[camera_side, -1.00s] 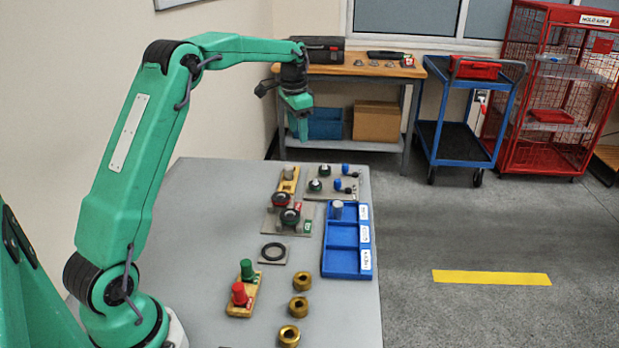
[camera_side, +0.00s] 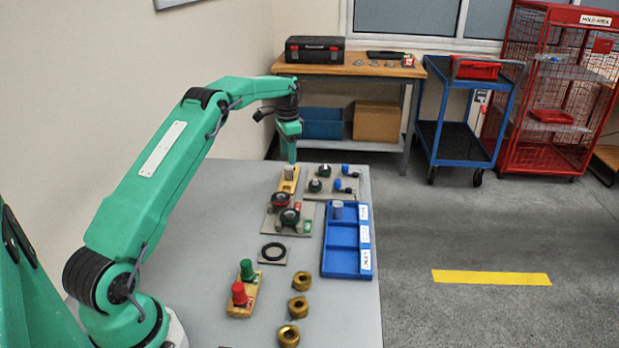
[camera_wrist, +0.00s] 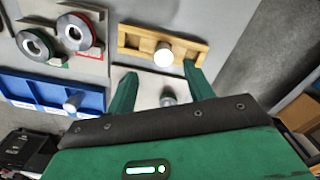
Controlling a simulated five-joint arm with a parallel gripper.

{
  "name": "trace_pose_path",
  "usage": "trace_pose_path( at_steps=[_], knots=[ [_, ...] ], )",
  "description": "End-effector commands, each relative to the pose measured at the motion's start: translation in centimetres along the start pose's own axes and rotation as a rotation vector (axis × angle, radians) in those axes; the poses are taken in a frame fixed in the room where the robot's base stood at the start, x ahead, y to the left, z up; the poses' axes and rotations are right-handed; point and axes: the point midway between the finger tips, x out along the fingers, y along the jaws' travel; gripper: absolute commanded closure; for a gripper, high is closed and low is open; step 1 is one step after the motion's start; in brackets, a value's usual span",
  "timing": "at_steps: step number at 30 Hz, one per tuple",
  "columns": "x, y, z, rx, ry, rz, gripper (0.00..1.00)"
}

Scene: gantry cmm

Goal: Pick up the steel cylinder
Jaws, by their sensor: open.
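A short pale steel cylinder (camera_side: 289,171) stands upright in a yellow wooden block (camera_side: 282,187) at the far end of the grey table. In the wrist view the cylinder (camera_wrist: 163,55) shows bright-topped near the middle of its block (camera_wrist: 134,38). A second grey cylinder (camera_side: 337,210) stands in the far compartment of the blue tray; it also shows in the wrist view (camera_wrist: 73,103). My gripper (camera_side: 291,158) points down just above the block's cylinder. In the wrist view its open, empty fingers (camera_wrist: 160,72) lie on either side of the line to this cylinder. I see no contact.
A plate with green and blue knobbed pieces (camera_side: 324,187) lies right of the block. Brass rings (camera_side: 299,306) and a red-and-green plug block (camera_side: 243,296) are at the front. The table's left side is clear.

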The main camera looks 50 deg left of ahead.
Motion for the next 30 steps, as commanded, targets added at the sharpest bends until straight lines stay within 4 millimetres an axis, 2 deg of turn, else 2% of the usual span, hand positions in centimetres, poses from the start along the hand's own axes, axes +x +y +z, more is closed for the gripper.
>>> trace_pose_path(
  at_steps=[6, 17, 30],
  knots=[
    [1.7, 0.0, 0.0, 0.0, 0.0, 0.0, 0.48],
    [2.7, -0.1, 0.0, -0.001, -0.001, 0.001, 0.48],
    [7.0, -0.5, 0.0, -0.001, -0.001, 0.001, 0.48]
  ],
)
